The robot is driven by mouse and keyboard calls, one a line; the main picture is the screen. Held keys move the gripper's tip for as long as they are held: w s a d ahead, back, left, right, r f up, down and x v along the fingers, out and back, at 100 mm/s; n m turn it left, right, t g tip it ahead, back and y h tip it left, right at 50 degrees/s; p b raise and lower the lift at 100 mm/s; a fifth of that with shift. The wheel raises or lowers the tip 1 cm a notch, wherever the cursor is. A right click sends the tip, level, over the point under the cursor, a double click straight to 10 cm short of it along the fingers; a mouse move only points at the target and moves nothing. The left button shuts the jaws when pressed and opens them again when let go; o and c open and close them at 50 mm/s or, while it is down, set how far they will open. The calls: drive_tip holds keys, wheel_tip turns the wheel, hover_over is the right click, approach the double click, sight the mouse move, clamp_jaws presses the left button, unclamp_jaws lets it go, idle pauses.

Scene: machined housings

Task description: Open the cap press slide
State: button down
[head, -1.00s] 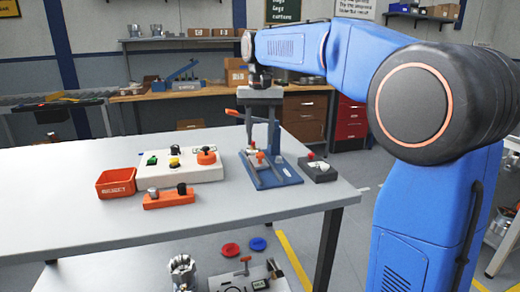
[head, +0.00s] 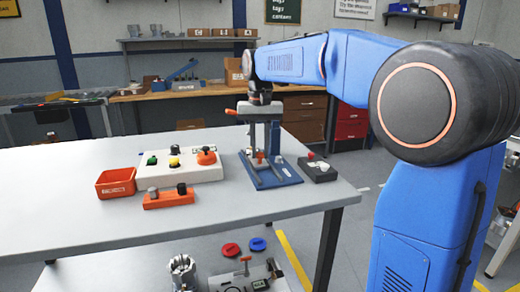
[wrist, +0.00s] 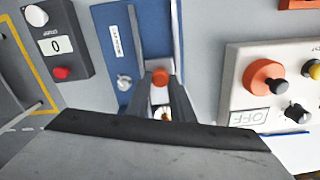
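The cap press has a blue base (head: 262,180) and stands near the right end of the table. Its slide has an orange knob (head: 260,156), which also shows in the wrist view (wrist: 160,77). An orange lever (head: 231,112) sticks out to the left at the press's top. My gripper (head: 260,148) points down over the press. In the wrist view its fingers reach toward the slide, one on each side of the orange knob. Contact with the knob, and whether the fingers are closed on it, is unclear. The gripper's body hides the lower part of the wrist view.
A dark counter box (head: 318,172) with a red button stands close right of the press. A white control panel (head: 180,168) with an orange knob stands to the left. The table's front is clear.

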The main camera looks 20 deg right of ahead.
drive_tip(key=s, duration=1)
drive_tip(key=shift+s, duration=0.35)
drive_tip(key=c, duration=1.5)
unclamp_jaws()
drive_tip(key=shift+c, duration=0.2)
drive_tip(key=shift+r, duration=0.1)
wheel_tip(320, 180, up, 17)
drive_tip(key=s+d+f+n+t, duration=0.1)
drive_tip(key=s+d+f, duration=0.1)
drive_tip(key=s+f, duration=0.5)
drive_tip(key=s+d+f+n+t, duration=0.1)
drive_tip(key=s+d+f+t, duration=0.1)
drive_tip(key=s+f, duration=0.6)
drive_tip(key=s+d+f+n+t, duration=0.1)
drive_tip(key=s+d+f, duration=0.2)
drive_tip(key=s+f, duration=0.5)
wheel_tip(320, 180, down, 10)
drive_tip(key=shift+f+t, duration=0.25)
drive_tip(key=shift+t, duration=0.15)
